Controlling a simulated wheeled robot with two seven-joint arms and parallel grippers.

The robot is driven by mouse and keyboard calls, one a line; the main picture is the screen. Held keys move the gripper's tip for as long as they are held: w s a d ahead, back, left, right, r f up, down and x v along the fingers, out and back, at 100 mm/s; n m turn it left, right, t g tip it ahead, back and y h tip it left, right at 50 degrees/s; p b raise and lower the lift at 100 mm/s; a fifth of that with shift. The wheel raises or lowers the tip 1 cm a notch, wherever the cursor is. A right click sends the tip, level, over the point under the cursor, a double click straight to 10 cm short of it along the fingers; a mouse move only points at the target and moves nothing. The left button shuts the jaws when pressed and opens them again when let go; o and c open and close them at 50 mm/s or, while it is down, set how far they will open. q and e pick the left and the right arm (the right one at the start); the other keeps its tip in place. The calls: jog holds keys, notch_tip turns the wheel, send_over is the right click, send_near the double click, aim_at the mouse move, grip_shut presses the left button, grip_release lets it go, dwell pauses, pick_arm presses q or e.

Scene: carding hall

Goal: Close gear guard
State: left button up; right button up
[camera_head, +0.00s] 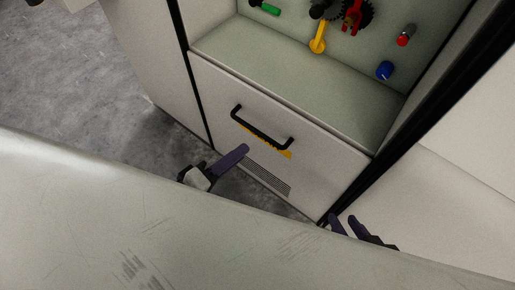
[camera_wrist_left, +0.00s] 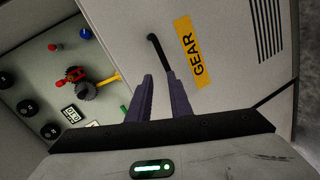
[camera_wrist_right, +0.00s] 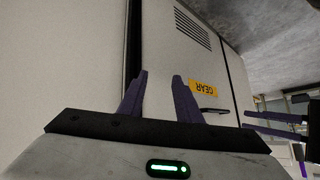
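The gear guard (camera_head: 225,100) is a pale panel on the front of the cabinet, below an open recess. It carries a black bar handle (camera_head: 262,128) and a yellow label reading GEAR (camera_wrist_left: 193,52). Gears (camera_head: 352,14) show uncovered in the recess above it. My left gripper (camera_head: 243,152) is in front of the panel, close to the handle; in the left wrist view its fingers are apart and the handle lies just past their tips. My right gripper (camera_head: 343,218) is open and empty near the cabinet's lower right edge; the guard also shows in the right wrist view (camera_wrist_right: 180,65).
The recess holds a yellow lever (camera_head: 318,40), a blue knob (camera_head: 385,70), a red knob (camera_head: 403,40) and a green handle (camera_head: 265,8). A pale ledge (camera_head: 290,75) lies under them. Vent slots are low on the guard. Grey floor (camera_head: 90,75) is clear at left.

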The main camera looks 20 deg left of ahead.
aim_at(258, 131)
pick_arm(q)
jog(key=w+f+n, duration=0.1)
jog(key=w, duration=0.2)
jog(key=w+d+f+n+b, duration=0.1)
jog(key=w+f, duration=0.1)
jog(key=w, duration=0.2)
jog(key=w+d+f+n+b, duration=0.1)
jog(key=w, duration=0.3)
jog(key=shift+d+f+n+t, duration=0.1)
jog(key=shift+f+n+t, duration=0.05)
jog(key=shift+n+t, duration=0.2)
grip_shut()
